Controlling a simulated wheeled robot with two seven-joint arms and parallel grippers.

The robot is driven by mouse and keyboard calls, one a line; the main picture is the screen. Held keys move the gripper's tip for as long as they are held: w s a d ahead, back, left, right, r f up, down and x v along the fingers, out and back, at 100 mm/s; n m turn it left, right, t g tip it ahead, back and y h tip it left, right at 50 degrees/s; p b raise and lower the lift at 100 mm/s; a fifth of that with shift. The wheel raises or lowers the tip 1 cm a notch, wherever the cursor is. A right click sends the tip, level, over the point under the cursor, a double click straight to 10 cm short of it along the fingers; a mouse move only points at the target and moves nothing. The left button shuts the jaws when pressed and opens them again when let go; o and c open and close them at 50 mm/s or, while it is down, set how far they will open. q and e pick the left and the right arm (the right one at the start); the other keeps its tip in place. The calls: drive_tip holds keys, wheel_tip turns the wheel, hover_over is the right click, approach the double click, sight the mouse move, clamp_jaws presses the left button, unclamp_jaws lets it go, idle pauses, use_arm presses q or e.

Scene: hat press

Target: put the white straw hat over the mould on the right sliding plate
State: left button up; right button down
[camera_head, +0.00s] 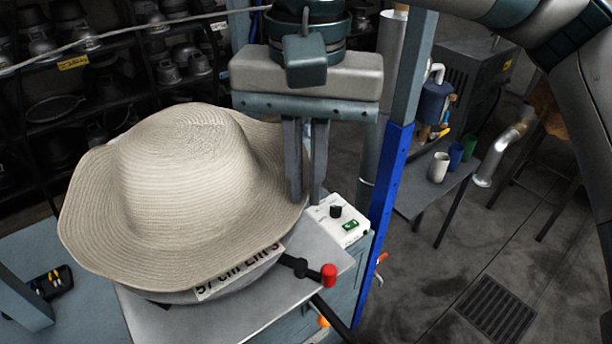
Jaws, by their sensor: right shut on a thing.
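The white straw hat (190,175) is crown up at left centre, its wavy brim spread wide. It is above the right sliding plate (290,295), and the mould is almost wholly hidden under it. Only a grey lower edge and a label strip (240,272) show below the brim. I cannot tell whether the hat rests fully down on the mould. My right gripper (305,195) points down at the brim's right edge, its fingers shut on the brim. My left gripper is not in view.
A white control box (339,220) with a black knob sits just right of the gripper. A red-knobbed lever (329,275) sticks out at the plate's front. A blue post (388,195) stands to the right. Shelves with metal moulds fill the back left.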

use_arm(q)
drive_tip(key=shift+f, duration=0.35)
use_arm(e)
drive_tip(key=shift+f, duration=0.15)
drive_tip(key=c, duration=1.8)
unclamp_jaws()
